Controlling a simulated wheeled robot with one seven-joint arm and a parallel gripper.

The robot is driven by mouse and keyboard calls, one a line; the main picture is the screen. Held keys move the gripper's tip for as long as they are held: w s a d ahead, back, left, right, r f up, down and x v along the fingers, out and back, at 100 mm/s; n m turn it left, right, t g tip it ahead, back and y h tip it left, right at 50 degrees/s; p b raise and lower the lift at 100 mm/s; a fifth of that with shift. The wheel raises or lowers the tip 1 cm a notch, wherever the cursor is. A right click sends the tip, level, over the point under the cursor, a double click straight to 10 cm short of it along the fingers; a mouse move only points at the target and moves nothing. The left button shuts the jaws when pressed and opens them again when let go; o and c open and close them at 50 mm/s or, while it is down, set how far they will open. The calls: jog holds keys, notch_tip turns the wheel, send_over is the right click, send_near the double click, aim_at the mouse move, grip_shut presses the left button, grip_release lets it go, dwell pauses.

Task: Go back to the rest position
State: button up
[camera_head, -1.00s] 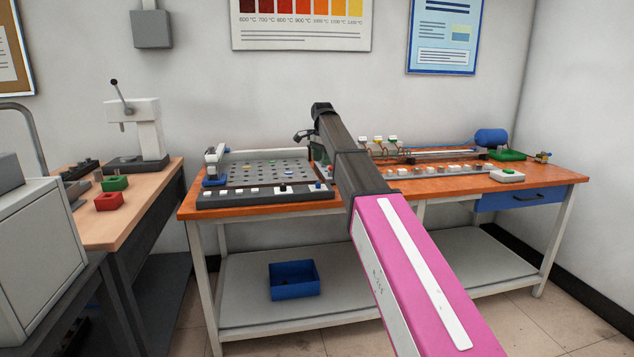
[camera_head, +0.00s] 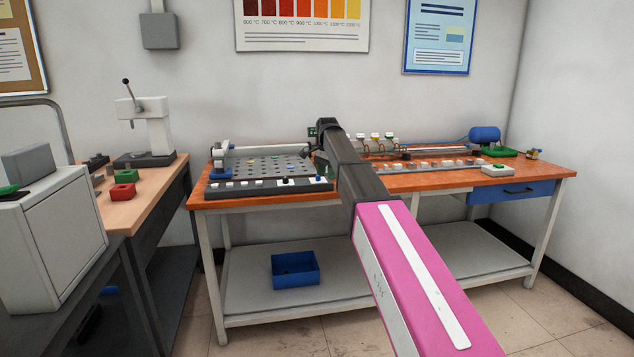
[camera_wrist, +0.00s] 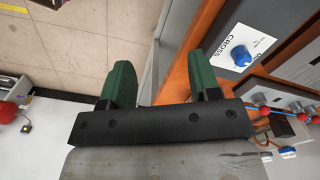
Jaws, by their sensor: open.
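My gripper shows in the wrist view (camera_wrist: 161,78) as two green fingers set wide apart. They are open with nothing between them. Below and beyond them are the floor and the orange edge of the workbench. A blue knob (camera_wrist: 241,58) on a grey panel, beside a label reading "CROSS", is to the right of the fingers and apart from them. In the head view my pink and dark arm reaches over the orange workbench (camera_head: 400,183). Its end is near the control strip (camera_head: 262,189) at the left, and the fingers are mostly hidden there.
A perforated plate (camera_head: 262,168) lies behind the control strip. A blue bin (camera_head: 295,281) sits on the lower shelf. A side bench at left holds a press (camera_head: 150,130) and a red box (camera_head: 123,191). Floor between benches is clear.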

jog(key=s+d+f+n, duration=0.3)
jog(key=s+d+f, duration=0.2)
jog(key=s+f, duration=0.6)
jog(key=s+d+f+n, duration=0.3)
jog(key=s+d+f, duration=0.2)
jog(key=s+f, duration=0.7)
jog(key=s+d+f+n, duration=0.4)
jog(key=s+d+f, duration=0.1)
jog(key=s+f, duration=0.6)
jog(key=shift+s+d+f, duration=0.15)
jog(key=shift+s+f, duration=0.2)
jog(key=shift+f, duration=0.6)
